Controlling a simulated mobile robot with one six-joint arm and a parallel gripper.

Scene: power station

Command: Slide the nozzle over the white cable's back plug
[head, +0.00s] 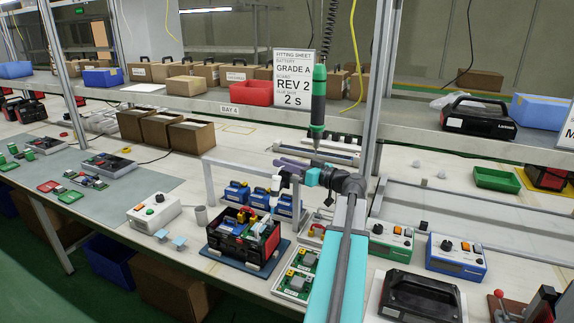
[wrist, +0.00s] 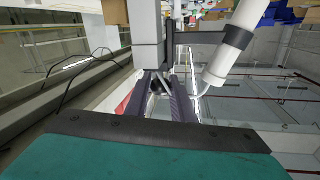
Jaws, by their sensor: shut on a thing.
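My gripper (head: 288,165) is above the bench, over the rear of the open black-and-red unit. In the wrist view its dark fingers (wrist: 160,95) are shut on a small piece whose outline is mostly hidden. A white cylinder with a dark band (wrist: 228,55), which looks like the nozzle, tilts beside the fingers with a thin white tube. It also shows small below my gripper in the head view (head: 285,179). The open unit (head: 243,238) stands on a blue mat with blue, yellow and red parts on top. I cannot pick out the white cable's back plug. The nozzle appears apart from the unit.
A grey post frame (head: 209,183) rises behind the unit. Blue battery-like blocks (head: 259,198) stand behind it. A green-and-black driver (head: 318,98) hangs above my wrist. A white control box (head: 153,212) is at left; green boards (head: 297,280) lie at right.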

